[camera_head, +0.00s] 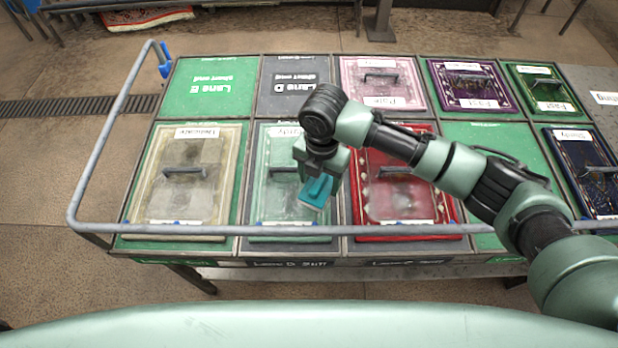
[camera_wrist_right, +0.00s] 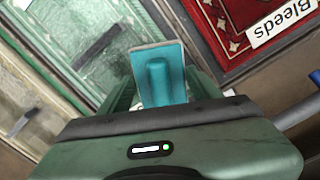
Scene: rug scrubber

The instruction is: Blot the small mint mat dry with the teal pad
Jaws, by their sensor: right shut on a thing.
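The small mint mat (camera_head: 272,205) lies in a framed bay in the front row, with a dark grey handle across its middle and a white label at its back edge. It also shows in the right wrist view (camera_wrist_right: 112,64). The teal pad (camera_head: 318,190) has a pale underside layer and a raised teal grip. My right gripper (camera_head: 321,178) is shut on the grip and holds the pad over the mat's right front part. The pad also shows between the fingers in the right wrist view (camera_wrist_right: 160,60). Whether it touches the mat I cannot tell. My left gripper is not in view.
A red mat (camera_head: 397,200) labelled "Bleeds" in the wrist view lies right of the mint one, and a beige mat (camera_head: 185,190) lies left. A grey rail (camera_head: 190,230) runs along the bench front. A bare green bay (camera_head: 210,90) is at the back left.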

